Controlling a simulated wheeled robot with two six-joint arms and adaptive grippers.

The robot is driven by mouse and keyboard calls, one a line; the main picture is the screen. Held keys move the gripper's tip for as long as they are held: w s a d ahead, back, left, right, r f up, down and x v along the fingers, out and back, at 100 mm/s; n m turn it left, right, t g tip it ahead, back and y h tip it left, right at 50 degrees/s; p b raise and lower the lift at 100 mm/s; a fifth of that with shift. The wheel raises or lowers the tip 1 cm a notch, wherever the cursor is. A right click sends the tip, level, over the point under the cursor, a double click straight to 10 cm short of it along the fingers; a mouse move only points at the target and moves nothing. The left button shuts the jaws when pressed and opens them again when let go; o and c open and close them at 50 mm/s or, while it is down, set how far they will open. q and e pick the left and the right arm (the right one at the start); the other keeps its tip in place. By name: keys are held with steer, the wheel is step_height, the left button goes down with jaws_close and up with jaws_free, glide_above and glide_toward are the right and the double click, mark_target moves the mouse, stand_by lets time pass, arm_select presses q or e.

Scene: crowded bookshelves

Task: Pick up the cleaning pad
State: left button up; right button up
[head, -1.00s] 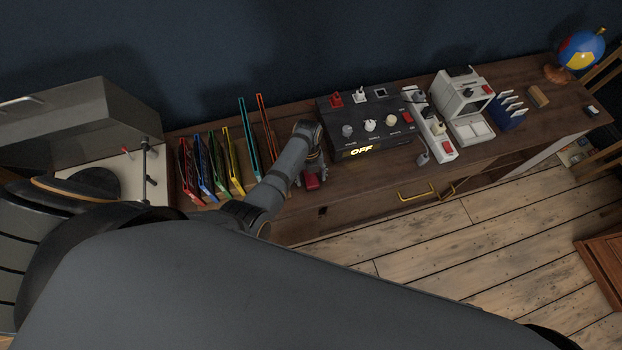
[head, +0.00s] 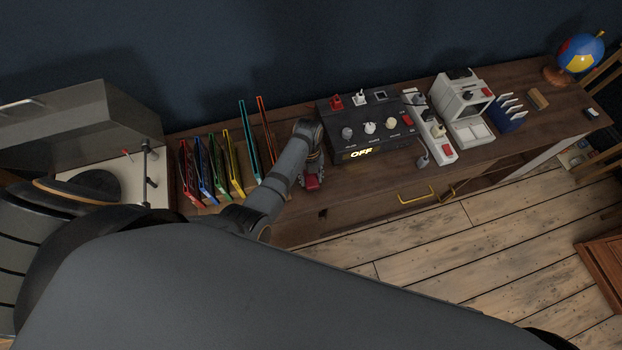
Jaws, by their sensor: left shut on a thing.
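The cleaning pad (head: 313,183) seems to be the small red block at the front of the wooden cabinet top, left of the black control box. My left gripper (head: 313,172) reaches over the cabinet from the left and is shut on this red block. The fingers hide part of it, and I cannot tell whether it is clear of the wood. My right gripper is not in view.
The black box (head: 366,149) with knobs and a lit "OFF" sign stands just right of the gripper. Colored upright frames (head: 234,168) stand to the left, beside a record player (head: 156,196). A white device (head: 462,100) and a globe (head: 580,54) are farther right.

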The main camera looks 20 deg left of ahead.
mark_target(311, 178)
arm_select(q)
step_height(311, 178, up, 9)
steer(key=shift+f, duration=0.15)
